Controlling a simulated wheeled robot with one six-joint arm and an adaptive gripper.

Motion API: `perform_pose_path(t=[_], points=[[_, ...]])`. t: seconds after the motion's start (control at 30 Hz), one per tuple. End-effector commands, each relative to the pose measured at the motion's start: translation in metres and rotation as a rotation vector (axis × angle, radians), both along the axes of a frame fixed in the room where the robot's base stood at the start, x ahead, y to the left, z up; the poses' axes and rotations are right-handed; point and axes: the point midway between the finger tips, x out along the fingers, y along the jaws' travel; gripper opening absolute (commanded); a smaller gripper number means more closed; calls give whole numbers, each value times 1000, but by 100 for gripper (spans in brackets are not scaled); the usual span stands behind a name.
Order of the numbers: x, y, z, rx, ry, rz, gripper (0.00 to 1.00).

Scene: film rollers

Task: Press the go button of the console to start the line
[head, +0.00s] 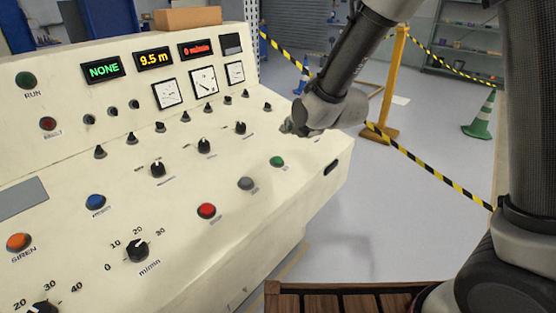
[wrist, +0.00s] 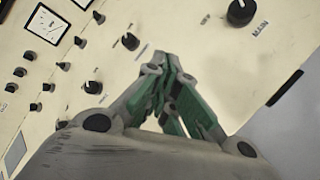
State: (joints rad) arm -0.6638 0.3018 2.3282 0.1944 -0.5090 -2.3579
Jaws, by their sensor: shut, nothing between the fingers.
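The console (head: 130,190) is a cream sloping panel with buttons, knobs and dials. A small green button (head: 277,161) sits near its right end; its label is too small to read. My gripper (head: 289,127) hangs above the panel's right part, higher in the picture than that button. The wrist view shows its green-lined fingers (wrist: 169,58) brought together with nothing between them. I see no green button in the wrist view; the gripper hides part of the panel there. Whether the fingertips touch the panel cannot be told.
A grey button (head: 246,184) and a red button (head: 207,211) lie left of the green one. A black knob (head: 240,128) stands near the gripper. A knob marked MAIN (wrist: 240,12) shows in the wrist view. Barrier tape (head: 430,168) and a cone (head: 481,118) stand beyond.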

Motion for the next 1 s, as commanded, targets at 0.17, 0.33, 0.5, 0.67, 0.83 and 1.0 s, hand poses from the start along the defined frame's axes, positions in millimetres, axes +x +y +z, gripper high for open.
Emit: perform_pose_path(t=[0.17, 0.33, 0.5, 0.67, 0.83, 1.0], points=[[1, 2, -12, -2, 3, 0, 0], [4, 6, -35, -3, 5, 0, 0], [7, 10, -59, -2, 5, -1, 0], [10, 14, -75, -2, 4, 0, 0], [12, 16, -84, -1, 3, 0, 0], [12, 16, -86, 0, 2, 0, 0]])
